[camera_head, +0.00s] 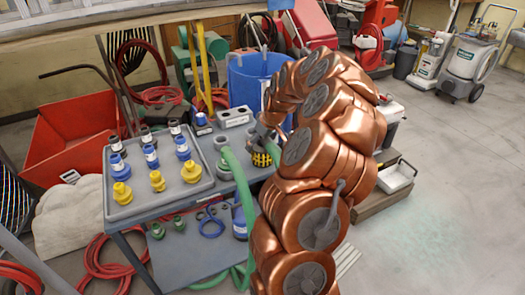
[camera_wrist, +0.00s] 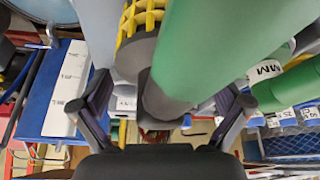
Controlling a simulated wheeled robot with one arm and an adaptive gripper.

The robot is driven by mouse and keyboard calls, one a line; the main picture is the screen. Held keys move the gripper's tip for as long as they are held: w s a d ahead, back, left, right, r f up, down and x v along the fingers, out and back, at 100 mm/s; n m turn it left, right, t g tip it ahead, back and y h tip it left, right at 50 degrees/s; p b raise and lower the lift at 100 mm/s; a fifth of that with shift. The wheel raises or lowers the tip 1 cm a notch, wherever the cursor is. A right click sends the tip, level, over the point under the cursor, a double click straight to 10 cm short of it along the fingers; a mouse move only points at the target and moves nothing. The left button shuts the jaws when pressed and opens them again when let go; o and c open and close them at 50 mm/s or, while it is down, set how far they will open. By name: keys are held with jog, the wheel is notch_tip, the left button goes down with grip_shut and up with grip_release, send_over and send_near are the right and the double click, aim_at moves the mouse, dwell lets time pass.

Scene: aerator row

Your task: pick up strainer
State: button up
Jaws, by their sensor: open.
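The strainer, which I take to be the yellow cage with a dark body (camera_head: 262,157), is at the right end of the grey table, beside a green hose (camera_head: 238,180). In the wrist view its yellow mesh (camera_wrist: 140,18) shows at the top, with a dark round part below; the hose (camera_wrist: 225,45) hides some of it. My gripper (camera_wrist: 165,105) is open, its two fingers spread to either side of the dark part and hose end. I cannot tell their depth. In the head view my gripper (camera_head: 268,126) is just above the strainer, partly hidden by my copper-coloured arm.
A grey tray (camera_head: 150,206) with several blue, yellow and dark fittings is on the table's left. A blue bucket (camera_head: 252,78) stands behind. A white-topped block (camera_head: 234,117) is close behind my gripper. Open floor (camera_head: 445,170) lies to the right.

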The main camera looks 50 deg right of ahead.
jog(key=shift+c, duration=0.3)
jog(key=c, duration=1.3)
jog(key=shift+r, duration=0.1)
